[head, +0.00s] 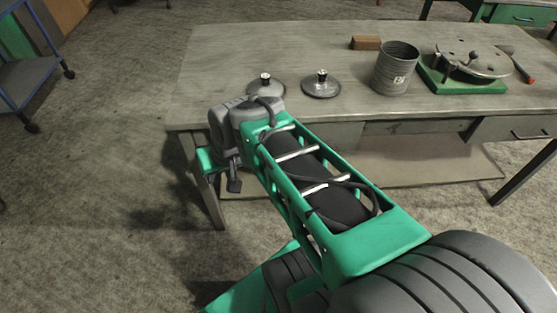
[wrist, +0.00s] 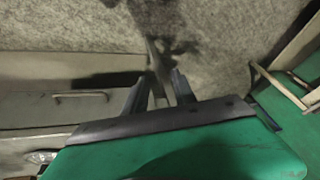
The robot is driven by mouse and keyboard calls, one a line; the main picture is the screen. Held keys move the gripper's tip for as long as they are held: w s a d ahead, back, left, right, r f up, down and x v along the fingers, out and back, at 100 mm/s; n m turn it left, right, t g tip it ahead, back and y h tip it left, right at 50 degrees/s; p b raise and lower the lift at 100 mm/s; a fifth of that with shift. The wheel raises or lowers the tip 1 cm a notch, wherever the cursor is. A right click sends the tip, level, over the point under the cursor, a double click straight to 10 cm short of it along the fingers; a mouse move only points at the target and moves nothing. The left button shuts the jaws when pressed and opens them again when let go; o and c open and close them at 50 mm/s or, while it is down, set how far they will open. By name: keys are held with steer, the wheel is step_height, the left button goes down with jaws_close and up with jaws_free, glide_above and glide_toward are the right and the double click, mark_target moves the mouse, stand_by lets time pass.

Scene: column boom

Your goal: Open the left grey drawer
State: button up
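The grey workbench (head: 290,50) has a left grey drawer (head: 345,134) in its front edge. In the head view my arm covers most of that drawer and its handle does not show. In the wrist view a grey drawer front (wrist: 30,108) with a pale bar handle (wrist: 80,95) is at the left, likely the left drawer. My gripper (wrist: 160,77) is open, with its two dark fingers apart and no drawer handle between them. It is to the right of the handle and apart from it. The drawer looks closed.
On the bench stand two metal lidded discs (head: 321,86), a grey can (head: 396,69), a wooden block (head: 366,43) and a green-based device (head: 463,80). A right drawer (head: 515,128) has its own handle. A blue cart (head: 35,75) stands at the left. Floor before the bench is clear.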

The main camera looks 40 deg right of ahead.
steer(key=w+d+f+m+t+b, duration=0.2)
steer(key=d+f+m+t+b, duration=0.15)
steer(key=d+f+b, duration=0.45)
steer(key=w+d+f+m+t+b, duration=0.25)
steer(key=d+f+m+b, duration=0.3)
steer(key=f, duration=0.35)
steer(key=s+d+f+m+t+h+b, duration=0.1)
steer(key=s+d+m+t+h+b, duration=0.35)
steer(key=d+m+b, duration=0.7)
steer(key=shift+n+t, duration=0.25)
steer(key=shift+n, duration=0.7)
steer(key=x, duration=0.3)
steer(key=d+x, duration=0.1)
steer(key=x, duration=0.3)
steer(key=shift+d+f+p, duration=0.15)
steer(key=shift+d+p, duration=0.1)
steer(key=shift+p, duration=0.15)
steer(key=shift+w+d, duration=0.15)
steer(key=shift+w, duration=0.1)
jaws_close()
